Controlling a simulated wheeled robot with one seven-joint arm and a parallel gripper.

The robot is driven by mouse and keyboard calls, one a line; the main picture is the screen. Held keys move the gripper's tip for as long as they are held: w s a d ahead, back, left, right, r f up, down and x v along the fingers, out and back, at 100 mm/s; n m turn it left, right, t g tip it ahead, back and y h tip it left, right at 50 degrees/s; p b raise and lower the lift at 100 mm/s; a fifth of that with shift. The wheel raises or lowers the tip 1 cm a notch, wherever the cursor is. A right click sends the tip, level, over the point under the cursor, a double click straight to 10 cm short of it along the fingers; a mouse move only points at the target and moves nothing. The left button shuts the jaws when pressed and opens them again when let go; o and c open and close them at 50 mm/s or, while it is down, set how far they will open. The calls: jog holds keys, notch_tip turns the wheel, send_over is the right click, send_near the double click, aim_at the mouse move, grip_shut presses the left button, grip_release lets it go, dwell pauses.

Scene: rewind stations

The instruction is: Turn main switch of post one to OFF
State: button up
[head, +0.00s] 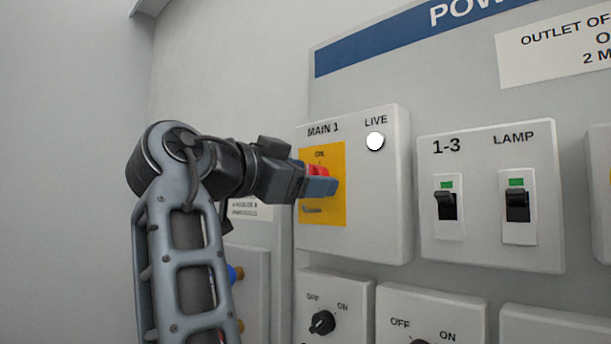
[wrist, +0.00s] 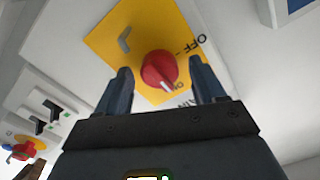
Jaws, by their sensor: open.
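The MAIN 1 box (head: 375,225) is a white housing with a yellow plate (head: 335,212) and a red rotary knob (head: 317,169), partly hidden by my gripper in the head view. The knob (wrist: 159,70) also shows in the wrist view, with its white pointer mark toward ON; OFF is printed further round on the yellow plate (wrist: 110,35). My gripper (head: 325,187) is at the plate, in front of the knob. In the wrist view my gripper (wrist: 160,85) is open, with one finger on each side of the knob. Contact with it cannot be told.
A white LIVE lamp (head: 375,141) is on the same box. To the right is a box with two black switches, 1-3 (head: 446,205) and LAMP (head: 517,205). Below are boxes with black OFF/ON knobs (head: 322,322). Bare wall lies to the left.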

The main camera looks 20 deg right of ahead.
jog(key=c, duration=1.1)
jog(key=shift+o, duration=0.2)
